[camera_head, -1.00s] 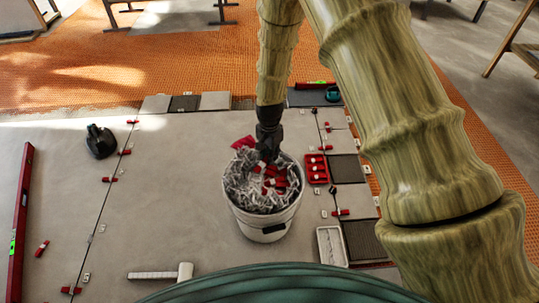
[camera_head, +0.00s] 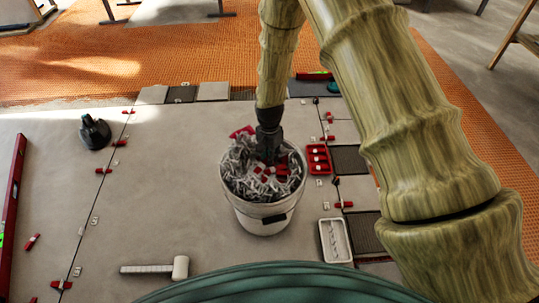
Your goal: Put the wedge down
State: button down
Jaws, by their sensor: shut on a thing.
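My gripper (camera_head: 268,158) points down into the mouth of a white bucket (camera_head: 262,219). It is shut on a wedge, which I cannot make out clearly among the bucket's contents. The bucket holds many whitish clips and several red wedges (camera_head: 284,171), heaped close to the rim. The fingertips are at or just above this heap; whether they touch it I cannot tell.
A red tray (camera_head: 318,160) and a white tray (camera_head: 335,240) stand right of the bucket. A white mallet (camera_head: 158,268) lies at the front. A black suction lifter (camera_head: 94,132) and a red level (camera_head: 12,195) are left. Open tiled floor lies left of the bucket.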

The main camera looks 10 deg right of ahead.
jog(key=shift+f+b, duration=0.5)
jog(key=shift+f, duration=0.4)
jog(key=c, duration=1.3)
grip_release()
jog(key=shift+o, duration=0.2)
notch_tip(320, 180, up, 7)
jog(key=p, duration=0.6)
jog(key=shift+r+p, duration=0.15)
jog(key=shift+p, duration=0.2)
